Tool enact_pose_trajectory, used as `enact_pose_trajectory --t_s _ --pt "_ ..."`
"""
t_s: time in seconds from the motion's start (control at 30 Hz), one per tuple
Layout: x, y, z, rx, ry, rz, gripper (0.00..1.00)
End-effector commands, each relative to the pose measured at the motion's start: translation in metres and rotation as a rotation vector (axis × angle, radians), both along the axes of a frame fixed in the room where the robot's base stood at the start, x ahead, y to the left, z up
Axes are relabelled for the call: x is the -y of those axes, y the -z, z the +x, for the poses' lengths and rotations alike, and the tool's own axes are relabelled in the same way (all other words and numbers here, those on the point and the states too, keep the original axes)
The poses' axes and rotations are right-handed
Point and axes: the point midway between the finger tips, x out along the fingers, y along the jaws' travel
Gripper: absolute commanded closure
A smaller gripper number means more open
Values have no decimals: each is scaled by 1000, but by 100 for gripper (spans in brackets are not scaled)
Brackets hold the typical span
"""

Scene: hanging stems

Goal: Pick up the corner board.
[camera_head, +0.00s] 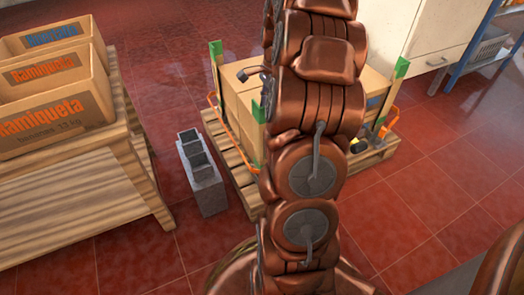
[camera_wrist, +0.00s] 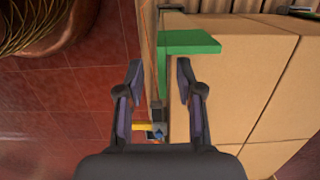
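Corner boards with green tops stand at the corners of a stack of cardboard boxes on a pallet. In the head view one is at the back left (camera_head: 216,48), one at the near left (camera_head: 258,112), one at the back right (camera_head: 402,67) and one at the near right (camera_head: 381,121). In the wrist view a green corner piece (camera_wrist: 190,42) lies just beyond my open gripper (camera_wrist: 159,70), apart from the fingers. I cannot tell which corner it is.
The cardboard boxes (camera_wrist: 235,85) fill the right of the wrist view. Orange straps (camera_head: 222,120) run around the load on the wooden pallet (camera_head: 238,170). A grey block (camera_head: 207,194) stands left of it, beside a wooden table (camera_head: 70,200) with crates. Red floor is clear at right.

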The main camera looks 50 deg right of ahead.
Motion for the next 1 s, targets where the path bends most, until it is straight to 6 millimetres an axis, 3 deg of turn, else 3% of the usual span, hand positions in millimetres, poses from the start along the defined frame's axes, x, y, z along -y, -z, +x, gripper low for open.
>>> enact_pose_trajectory --t_s 0.4,0.7,1.0 --pt "-4 47 4 3 -2 -2 64" --pt "-5 50 4 3 -2 -2 65" --pt "-5 50 4 3 -2 -2 96"
